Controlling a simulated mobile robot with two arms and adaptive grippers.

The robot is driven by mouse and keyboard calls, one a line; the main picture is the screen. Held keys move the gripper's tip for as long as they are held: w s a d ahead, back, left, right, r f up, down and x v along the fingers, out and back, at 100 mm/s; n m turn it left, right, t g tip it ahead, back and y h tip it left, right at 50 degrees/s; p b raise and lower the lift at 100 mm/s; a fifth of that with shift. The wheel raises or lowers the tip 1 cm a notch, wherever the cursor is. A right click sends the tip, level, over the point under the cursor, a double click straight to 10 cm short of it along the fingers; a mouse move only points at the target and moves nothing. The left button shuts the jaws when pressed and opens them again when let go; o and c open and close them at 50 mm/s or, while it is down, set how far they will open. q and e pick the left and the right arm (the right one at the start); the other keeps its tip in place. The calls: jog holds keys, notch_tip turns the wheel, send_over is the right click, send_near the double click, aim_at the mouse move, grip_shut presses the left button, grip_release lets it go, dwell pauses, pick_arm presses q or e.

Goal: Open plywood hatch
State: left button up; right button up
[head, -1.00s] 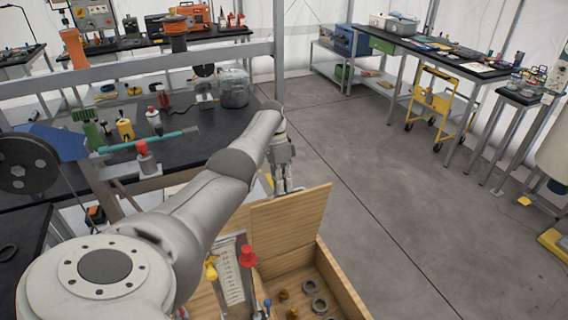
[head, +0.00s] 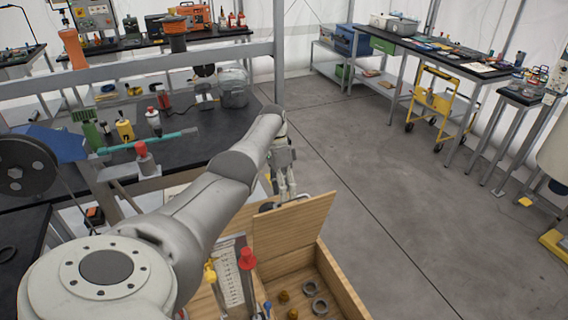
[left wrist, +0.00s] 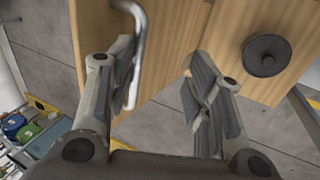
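The plywood hatch (head: 290,228) stands raised at a tilt over the far part of a wooden box (head: 340,275), whose inside shows. In the left wrist view, a wooden panel with a bent metal handle (left wrist: 138,30) fills the top; it looks like the hatch (left wrist: 175,40). My left gripper (head: 288,195) is just behind the hatch's top edge, its tips partly hidden by it. In the wrist view my left gripper (left wrist: 160,75) has its fingers wide apart. The handle is beside the left finger; I cannot tell if they touch. My right gripper is not in view.
The box holds metal rings (head: 319,306) and brass-coloured parts. A second wooden face with a black round knob (left wrist: 267,55) is close to the right finger. A black workbench (head: 215,130) with tools stands behind on the left.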

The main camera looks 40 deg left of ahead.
pick_arm(q)
jog(key=shift+s+a+f, duration=0.1)
jog(key=shift+s+f, duration=0.1)
jog(key=shift+f, duration=0.3)
jog(key=v, duration=0.8)
jog(key=shift+w+r, duration=0.15)
jog(key=shift+r, duration=0.1)
